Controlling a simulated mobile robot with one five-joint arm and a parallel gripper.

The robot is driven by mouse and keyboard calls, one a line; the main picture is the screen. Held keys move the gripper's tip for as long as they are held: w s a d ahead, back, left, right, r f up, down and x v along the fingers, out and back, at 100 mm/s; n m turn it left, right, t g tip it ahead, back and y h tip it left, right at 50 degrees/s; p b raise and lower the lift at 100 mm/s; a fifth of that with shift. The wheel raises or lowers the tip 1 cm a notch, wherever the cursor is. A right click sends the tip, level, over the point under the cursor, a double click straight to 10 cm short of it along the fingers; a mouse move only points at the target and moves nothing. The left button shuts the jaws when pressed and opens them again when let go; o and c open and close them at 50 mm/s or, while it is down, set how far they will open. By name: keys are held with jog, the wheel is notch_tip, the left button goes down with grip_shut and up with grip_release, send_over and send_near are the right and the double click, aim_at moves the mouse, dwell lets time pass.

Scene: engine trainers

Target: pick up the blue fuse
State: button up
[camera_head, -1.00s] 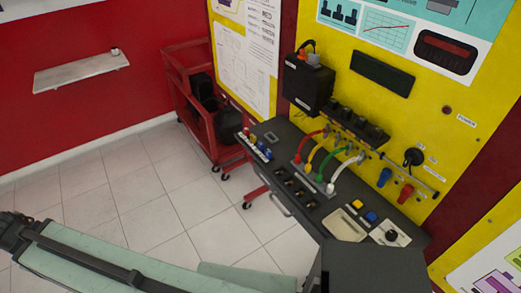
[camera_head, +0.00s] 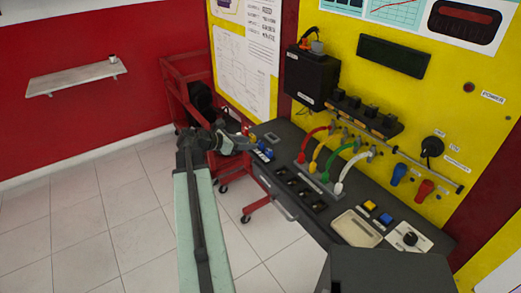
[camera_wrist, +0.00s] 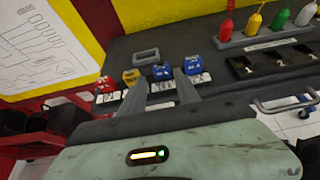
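Two blue fuses stand side by side at the right end of a short row on the dark bench. In the wrist view one blue fuse (camera_wrist: 161,72) shows between my fingertips, and the other blue fuse (camera_wrist: 192,65) is just right of the right finger. In the head view the blue fuses (camera_head: 264,154) are small, by the bench's left end. My gripper (camera_wrist: 161,79) is open and empty, with its fingers pointing at the row; it also shows in the head view (camera_head: 246,142), left of the blue fuses. I cannot tell how far it is from them.
Black sockets (camera_head: 300,189) and colored cables (camera_head: 335,157) lie to the right. A red cart (camera_head: 176,72) stands beyond the bench's left end.

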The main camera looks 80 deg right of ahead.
aim_at(260, 142)
jog(key=b+x, duration=0.2)
jog(key=x, duration=0.4)
jog(key=shift+s+d, duration=0.2)
jog(key=shift+s, duration=0.25)
jog(key=shift+r, duration=0.15)
grip_shut()
